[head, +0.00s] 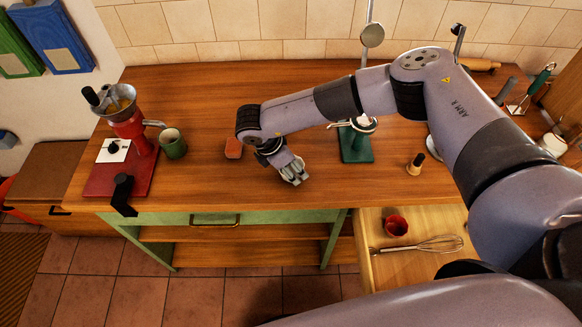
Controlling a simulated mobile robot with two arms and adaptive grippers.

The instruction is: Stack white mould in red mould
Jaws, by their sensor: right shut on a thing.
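A small red cup-shaped mould (396,225) stands upright in the open wooden drawer at the lower right, its opening facing up. My right gripper (293,174) is low over the middle of the wooden counter, near its front edge, left of and above the red mould in the picture. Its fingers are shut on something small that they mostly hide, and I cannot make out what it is. I cannot pick out the white mould for certain. My left gripper is not in view.
A whisk (425,245) lies in the drawer beside the red mould. The counter's front strip is mostly clear.

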